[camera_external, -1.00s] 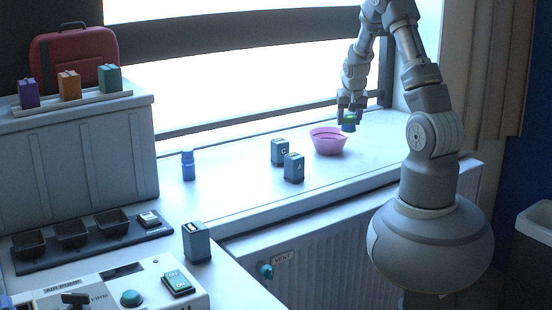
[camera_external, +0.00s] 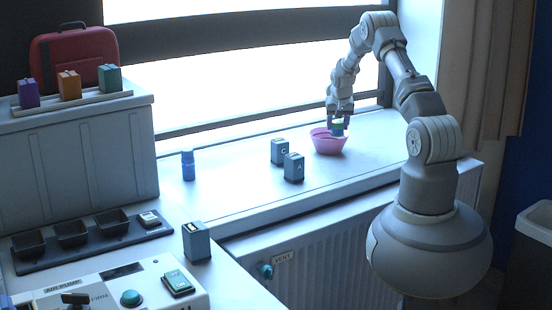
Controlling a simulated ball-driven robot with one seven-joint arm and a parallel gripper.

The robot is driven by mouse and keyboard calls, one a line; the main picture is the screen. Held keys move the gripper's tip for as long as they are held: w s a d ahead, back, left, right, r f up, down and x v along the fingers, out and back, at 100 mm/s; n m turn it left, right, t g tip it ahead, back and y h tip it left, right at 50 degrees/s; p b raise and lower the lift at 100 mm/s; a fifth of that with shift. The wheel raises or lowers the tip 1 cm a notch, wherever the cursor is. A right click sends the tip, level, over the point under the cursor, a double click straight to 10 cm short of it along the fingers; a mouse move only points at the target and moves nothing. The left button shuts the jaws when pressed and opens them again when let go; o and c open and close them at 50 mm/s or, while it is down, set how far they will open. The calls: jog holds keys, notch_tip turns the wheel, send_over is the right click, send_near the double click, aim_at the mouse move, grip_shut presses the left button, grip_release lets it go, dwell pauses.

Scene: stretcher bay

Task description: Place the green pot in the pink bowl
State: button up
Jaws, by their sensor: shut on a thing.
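The pink bowl (camera_external: 328,146) stands on the white window sill, right of two small teal blocks. My gripper (camera_external: 338,122) is directly above the bowl, fingers pointing down, shut on the small green pot (camera_external: 338,130). The pot's lower part is at or just inside the bowl's rim, toward its right side. Whether the pot touches the bowl I cannot tell. The fingers hide part of the pot.
Teal blocks marked C (camera_external: 279,151) and A (camera_external: 293,167) stand left of the bowl. A blue bottle (camera_external: 188,165) is farther left. The window sill (camera_external: 375,150) is clear to the right of the bowl. A radiator (camera_external: 330,235) is below.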

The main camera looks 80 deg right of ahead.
aim_at(336, 132)
jog(key=shift+w+d+f, duration=0.1)
jog(key=shift+w+d, duration=0.15)
jog(key=shift+d, duration=0.25)
jog(key=shift+w+d+f, duration=0.1)
jog(key=shift+w+d, duration=0.15)
jog(key=shift+d, duration=0.35)
jog(key=shift+w+f+b, duration=0.1)
jog(key=shift+f+b, duration=0.65)
jog(key=shift+f, duration=0.9)
jog(key=shift+f+b, duration=0.45)
jog(key=shift+f, duration=0.2)
jog(key=o, duration=0.8)
jog(key=shift+c, duration=0.2)
jog(key=shift+r, duration=0.15)
